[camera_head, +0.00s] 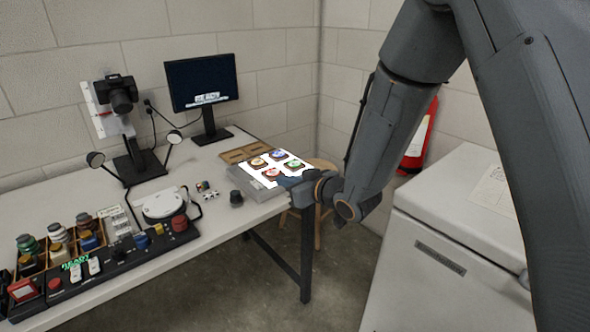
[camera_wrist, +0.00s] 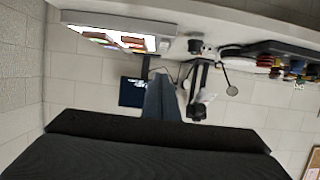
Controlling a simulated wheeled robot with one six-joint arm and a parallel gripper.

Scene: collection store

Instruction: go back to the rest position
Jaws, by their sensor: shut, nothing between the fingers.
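My gripper (camera_head: 287,182) is at the near right edge of the lit panel (camera_head: 246,189) in the head view. I cannot tell from this view whether it touches the panel. In the wrist view, my gripper (camera_wrist: 160,88) shows as a narrow blue-grey shape, shut and empty. That view looks upside down, with the lit panel (camera_wrist: 160,43) at upper left. The panel carries several round coloured pieces on dark squares.
The white bench (camera_head: 225,212) holds a monitor (camera_head: 202,84), a camera stand (camera_head: 135,165), a white round device (camera_head: 160,203) and a control box with jars at left. A stool (camera_head: 322,164) stands behind the bench end. A white chest (camera_head: 435,225) and red extinguisher (camera_head: 418,140) are at right.

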